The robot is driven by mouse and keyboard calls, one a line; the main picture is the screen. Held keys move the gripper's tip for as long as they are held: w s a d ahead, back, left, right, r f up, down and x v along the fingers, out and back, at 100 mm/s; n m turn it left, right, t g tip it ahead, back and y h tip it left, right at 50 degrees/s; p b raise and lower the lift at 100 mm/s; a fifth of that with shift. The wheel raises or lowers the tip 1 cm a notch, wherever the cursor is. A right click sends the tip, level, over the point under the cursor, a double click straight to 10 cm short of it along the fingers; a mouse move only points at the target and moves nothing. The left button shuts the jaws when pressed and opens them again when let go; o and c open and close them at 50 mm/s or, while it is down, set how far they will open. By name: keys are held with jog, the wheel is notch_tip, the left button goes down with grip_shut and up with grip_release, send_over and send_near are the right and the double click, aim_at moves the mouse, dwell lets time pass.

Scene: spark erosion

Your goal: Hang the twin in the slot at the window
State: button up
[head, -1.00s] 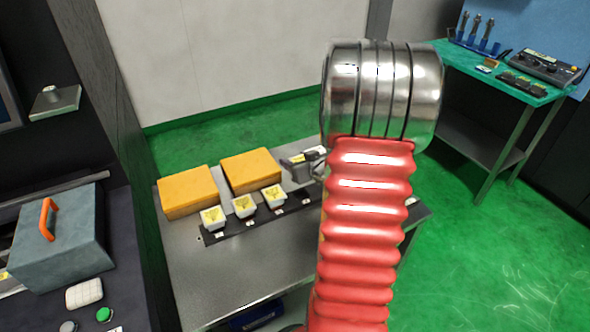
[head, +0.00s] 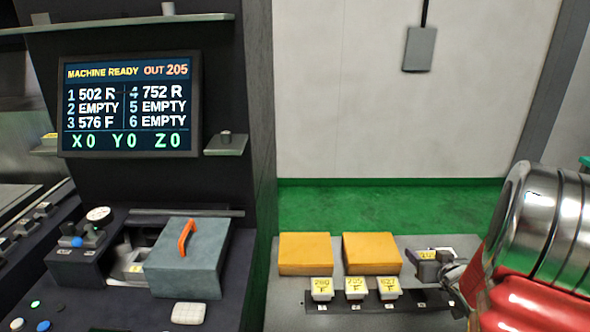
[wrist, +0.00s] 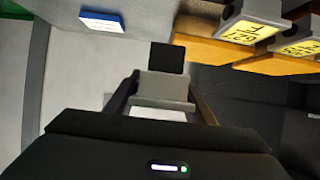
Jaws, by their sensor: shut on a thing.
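My gripper (wrist: 163,94) is shut on a small block (wrist: 162,86), light grey with a dark square end, in the wrist view. In the head view my arm comes in at the right. A dark grey shape (head: 428,268) with a small yellow label shows at my wrist's end, right of the yellow boxes; I cannot tell which part is held. Small white holders with yellow tags stand on the bench: a left one (head: 321,289), 205 F (head: 355,287) and 627 F (head: 389,287). No slot is clearly identifiable as the one at the window.
The machine screen (head: 130,105) reads OUT 205, with 2, 5 and 6 EMPTY. A grey box (head: 188,270) with an orange handle stands on the machine. Two yellow boxes (head: 305,254) sit behind the dark strip (head: 336,307). A wall box (head: 419,49) hangs behind.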

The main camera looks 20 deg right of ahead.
jog(key=shift+s+d+m+g+h, duration=0.2)
jog(key=shift+d+m+h, duration=0.1)
jog(key=shift+d, duration=0.2)
jog(key=shift+s+d+m+g+h, duration=0.1)
jog(key=shift+s+d+m+h, duration=0.15)
jog(key=shift+d, duration=0.25)
jog(key=w+a+r+n+y, duration=0.1)
jog(key=w+a, duration=0.4)
jog(key=a, duration=0.8)
jog(key=w+a+r+n+y, duration=0.1)
jog(key=w+a, duration=0.3)
jog(key=a, duration=1)
jog(key=w+a+r+n+t+y, duration=0.1)
jog(key=w+a, duration=0.4)
jog(key=a, duration=0.9)
jog(key=shift+w+n+y, duration=0.35)
jog(key=shift+n+y, duration=0.5)
jog(key=shift+y, duration=0.2)
jog(key=shift+f, duration=0.1)
